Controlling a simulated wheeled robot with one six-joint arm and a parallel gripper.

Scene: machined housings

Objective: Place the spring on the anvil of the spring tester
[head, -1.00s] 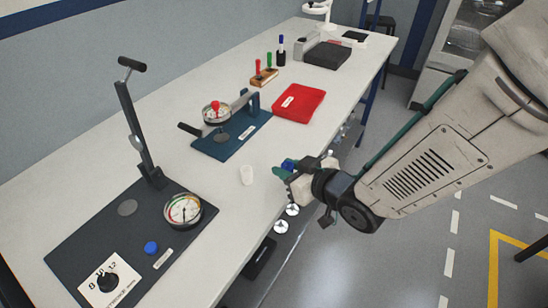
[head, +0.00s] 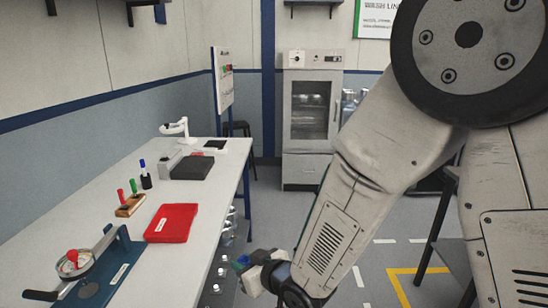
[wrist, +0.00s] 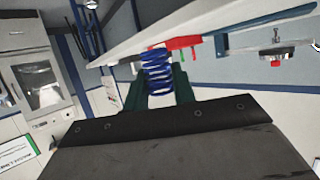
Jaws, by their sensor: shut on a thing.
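A blue coil spring (wrist: 157,72) stands between the green fingers of my gripper (wrist: 159,90) in the wrist view; the gripper is shut on it. In the head view my gripper (head: 243,262) is low at the bottom middle, beside the bench's right edge. A blue-based bench device (head: 118,272) with a lever and a round gauge (head: 75,264) with a red knob is cut by the lower left of the head view.
The white bench (head: 195,190) runs along the left. On it are a red tray (head: 171,223), a wooden block with markers (head: 129,206) and a dark box (head: 192,167). A cabinet (head: 311,115) stands at the back. Floor right of the bench is partly clear.

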